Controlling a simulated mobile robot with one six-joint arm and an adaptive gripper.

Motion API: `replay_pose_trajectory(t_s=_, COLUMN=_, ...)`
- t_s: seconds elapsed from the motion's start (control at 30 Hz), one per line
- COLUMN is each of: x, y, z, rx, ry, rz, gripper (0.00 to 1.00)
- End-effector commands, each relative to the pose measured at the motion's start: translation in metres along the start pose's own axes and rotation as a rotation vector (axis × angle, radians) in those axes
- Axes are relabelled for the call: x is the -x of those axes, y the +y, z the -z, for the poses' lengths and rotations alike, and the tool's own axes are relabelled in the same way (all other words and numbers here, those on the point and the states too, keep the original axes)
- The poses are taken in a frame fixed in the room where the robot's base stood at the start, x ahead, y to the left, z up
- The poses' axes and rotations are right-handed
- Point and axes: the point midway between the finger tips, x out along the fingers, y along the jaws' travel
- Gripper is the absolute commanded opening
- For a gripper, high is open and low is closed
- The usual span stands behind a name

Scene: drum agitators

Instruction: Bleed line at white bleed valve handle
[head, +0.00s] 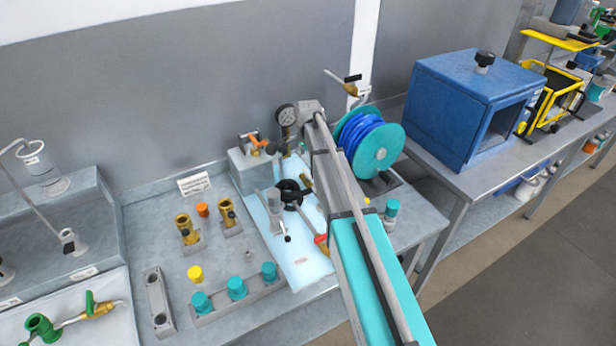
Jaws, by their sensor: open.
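A pale blue panel (300,265) on the grey bench carries pipework with a black round knob (290,194), a red-handled valve (320,239) and a small black-tipped lever (287,238). A pressure gauge (286,115) and an orange-handled valve (258,141) stand at its back. I cannot pick out a white bleed valve handle with certainty. My teal and grey arm reaches from the lower right up over the right side of the panel and hides part of it. My gripper does not show.
A blue hose reel (381,163) with teal flanges stands right of my arm, beside a blue box (478,100). Left of the panel are brass fittings (186,232) and a rack of teal caps (237,288). A brass valve with a black handle (352,86) is on the wall.

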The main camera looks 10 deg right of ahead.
Motion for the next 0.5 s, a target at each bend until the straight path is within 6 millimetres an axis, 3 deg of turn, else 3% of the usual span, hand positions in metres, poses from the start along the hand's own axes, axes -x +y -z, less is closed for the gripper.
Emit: replay_pose_trajectory(t_s=0.5, x=-0.043, y=0.000, z=-0.001, rx=0.001, ry=0.000, rz=0.000, gripper=1.00)
